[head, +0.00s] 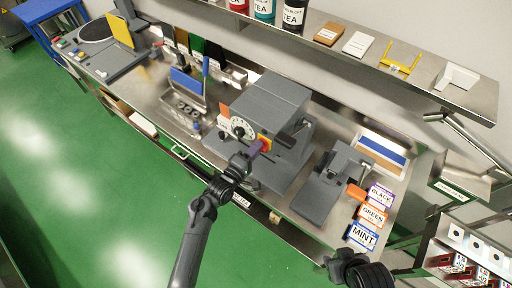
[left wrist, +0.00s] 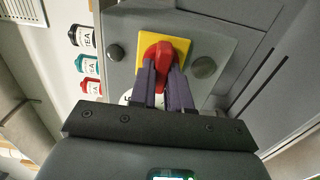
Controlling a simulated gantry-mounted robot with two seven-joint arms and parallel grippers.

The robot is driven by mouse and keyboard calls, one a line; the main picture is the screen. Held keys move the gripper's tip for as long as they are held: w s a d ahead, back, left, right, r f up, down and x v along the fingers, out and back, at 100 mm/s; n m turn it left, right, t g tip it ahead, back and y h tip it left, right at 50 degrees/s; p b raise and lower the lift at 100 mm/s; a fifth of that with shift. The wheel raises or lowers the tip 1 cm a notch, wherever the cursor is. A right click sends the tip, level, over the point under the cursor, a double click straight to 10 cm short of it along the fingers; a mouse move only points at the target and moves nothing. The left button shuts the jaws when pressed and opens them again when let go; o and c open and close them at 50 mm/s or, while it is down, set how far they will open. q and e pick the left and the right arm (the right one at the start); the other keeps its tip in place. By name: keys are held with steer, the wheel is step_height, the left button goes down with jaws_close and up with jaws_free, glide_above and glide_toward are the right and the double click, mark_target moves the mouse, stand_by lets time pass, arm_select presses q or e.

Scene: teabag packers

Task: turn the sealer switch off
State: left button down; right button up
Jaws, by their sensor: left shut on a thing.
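The sealer (head: 268,108) is a dark grey machine with a white dial (head: 241,128) on its front, standing mid-bench. The knob stands roughly along the fingers, slightly tilted. The fingers hide its lower part. My right arm's dark end (head: 358,268) shows at the bottom right, away from the sealer; its fingers are not clear.
A grey press-like device (head: 332,185) stands right of the sealer, beside tea labels (head: 373,215). A blue-and-grey holder (head: 187,95) stands to the left. A shelf (head: 425,85) with tea tins (head: 294,14) runs above the bench. The green floor in front is clear.

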stand_by(0.4)
arm_select(q)
steer(key=c, duration=1.1)
jaws_free()
steer(key=shift+s+a, duration=0.1)
steer(key=b+v, duration=0.1)
steer(key=v, duration=0.9)
steer(key=shift+s+a, duration=0.15)
steer(key=shift+s, duration=0.1)
